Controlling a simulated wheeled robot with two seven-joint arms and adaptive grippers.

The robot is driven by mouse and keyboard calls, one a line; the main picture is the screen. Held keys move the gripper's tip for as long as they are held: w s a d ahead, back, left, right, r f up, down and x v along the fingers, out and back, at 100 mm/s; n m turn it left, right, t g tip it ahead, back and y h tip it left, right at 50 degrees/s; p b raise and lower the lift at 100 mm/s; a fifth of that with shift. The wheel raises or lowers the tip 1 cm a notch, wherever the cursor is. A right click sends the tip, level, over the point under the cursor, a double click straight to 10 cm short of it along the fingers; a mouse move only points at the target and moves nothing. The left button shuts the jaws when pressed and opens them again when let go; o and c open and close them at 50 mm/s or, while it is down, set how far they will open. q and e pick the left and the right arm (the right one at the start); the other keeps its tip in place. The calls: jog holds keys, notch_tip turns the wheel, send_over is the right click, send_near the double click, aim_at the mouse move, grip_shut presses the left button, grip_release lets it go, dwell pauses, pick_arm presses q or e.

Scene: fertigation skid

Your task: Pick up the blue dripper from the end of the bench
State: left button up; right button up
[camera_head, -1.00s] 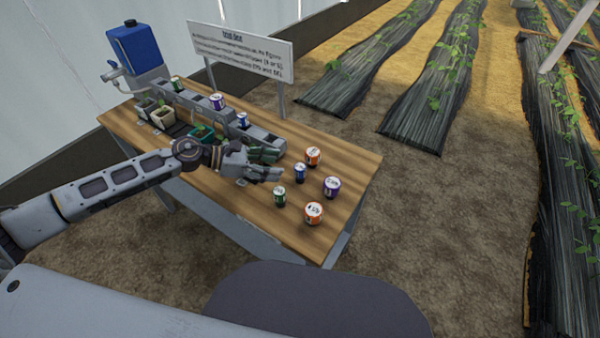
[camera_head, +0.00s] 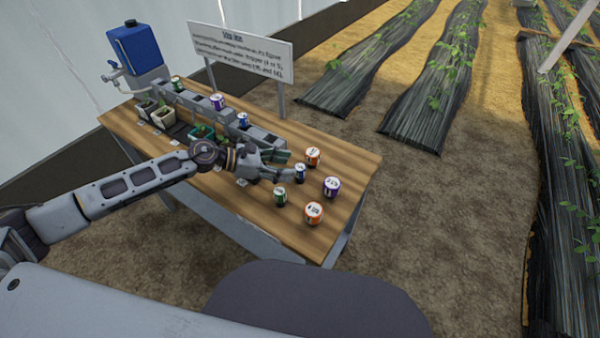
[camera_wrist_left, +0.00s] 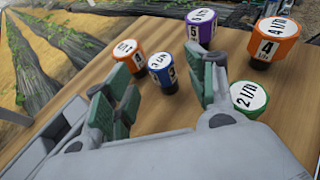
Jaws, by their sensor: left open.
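The blue dripper (camera_head: 299,174) stands upright on the wooden bench, among the loose drippers at its right end. It has a white lettered top, and it also shows in the left wrist view (camera_wrist_left: 162,74). My left gripper (camera_head: 289,166) is open and empty, just left of the blue dripper in the head view. In the left wrist view its green-padded fingers (camera_wrist_left: 168,92) are spread, with the blue dripper in the gap just past the tips. I cannot tell whether a finger touches it. My right gripper is not in view.
A green dripper (camera_head: 280,196), two orange drippers (camera_head: 313,157) (camera_head: 314,213) and a purple one (camera_head: 332,186) stand close around. A grey rack (camera_head: 262,137) with more drippers, a blue tank (camera_head: 135,46) and a sign (camera_head: 240,50) are behind. The bench's right end (camera_head: 358,170) is bare.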

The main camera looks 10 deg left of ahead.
aim_at(300, 174)
pick_arm(q)
jog(key=shift+x, duration=0.85)
jog(key=shift+w+d+f, duration=0.2)
jog(key=shift+d, duration=0.2)
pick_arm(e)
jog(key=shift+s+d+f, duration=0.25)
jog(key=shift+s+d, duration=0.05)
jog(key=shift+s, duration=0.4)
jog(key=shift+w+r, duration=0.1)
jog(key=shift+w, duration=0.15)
pick_arm(q)
jog(key=c, duration=0.9)
jog(key=shift+c, duration=0.2)
jog(key=shift+r, duration=0.1)
